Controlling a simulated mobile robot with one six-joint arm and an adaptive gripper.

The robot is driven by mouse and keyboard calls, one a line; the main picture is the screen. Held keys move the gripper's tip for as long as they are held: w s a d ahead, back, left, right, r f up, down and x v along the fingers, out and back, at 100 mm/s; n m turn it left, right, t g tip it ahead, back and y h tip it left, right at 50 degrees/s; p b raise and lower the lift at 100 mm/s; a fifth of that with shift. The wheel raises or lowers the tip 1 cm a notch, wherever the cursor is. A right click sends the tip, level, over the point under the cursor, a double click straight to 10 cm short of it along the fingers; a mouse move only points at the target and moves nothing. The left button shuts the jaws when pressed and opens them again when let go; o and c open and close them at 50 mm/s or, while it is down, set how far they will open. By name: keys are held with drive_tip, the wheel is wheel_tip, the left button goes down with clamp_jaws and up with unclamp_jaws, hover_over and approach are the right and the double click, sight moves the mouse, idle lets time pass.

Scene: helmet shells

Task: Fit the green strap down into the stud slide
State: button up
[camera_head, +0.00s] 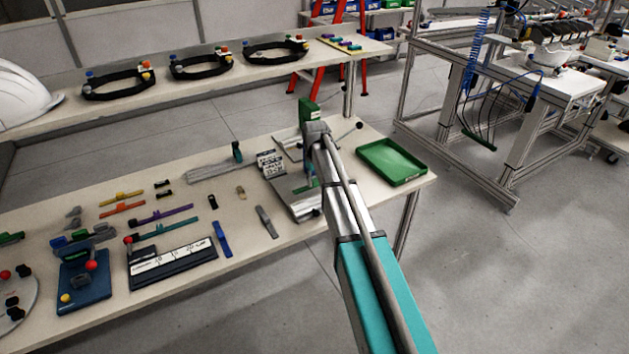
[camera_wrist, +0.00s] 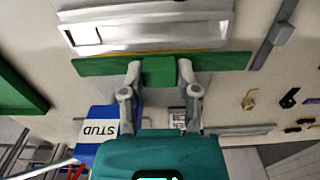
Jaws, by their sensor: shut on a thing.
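The green strap (camera_wrist: 105,66) is a long flat bar with a raised block in its middle, seen crosswise in the wrist view. My gripper (camera_wrist: 159,74) is shut on that block, one finger on each side. A pale grey metal channel (camera_wrist: 150,27) with a slot lies along the strap's far side at the top of the wrist view. It looks like the slide, but I cannot tell whether the strap touches it. A STUD label (camera_wrist: 100,131) stands on a blue block beside my gripper. In the head view my arm hides the strap and most of the grey fixture (camera_head: 293,200).
A green tray (camera_head: 392,161) is right of the fixture, near the table's edge. Coloured straps, a black gauge board (camera_head: 172,265) and a blue fixture (camera_head: 84,280) lie to the left. A white helmet shell (camera_head: 25,95) and several black headbands sit on the rear bench.

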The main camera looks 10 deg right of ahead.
sight(315, 201)
drive_tip(key=shift+f+b, duration=2.75)
drive_tip(key=shift+f, duration=0.1)
drive_tip(key=shift+f+b, duration=0.95)
drive_tip(key=shift+b, duration=0.05)
drive_tip(key=o, duration=1.1)
drive_tip(key=shift+c, duration=0.2)
drive_tip(key=s+r+m+p, duration=0.1)
drive_tip(key=s+r+p, duration=0.2)
drive_tip(key=s, duration=1.1)
drive_tip(key=s+r+m+p, duration=0.2)
drive_tip(key=s+r+p, duration=0.1)
drive_tip(key=s, duration=1.2)
drive_tip(key=shift+a+r+m, duration=0.2)
drive_tip(key=shift+a+m, duration=0.1)
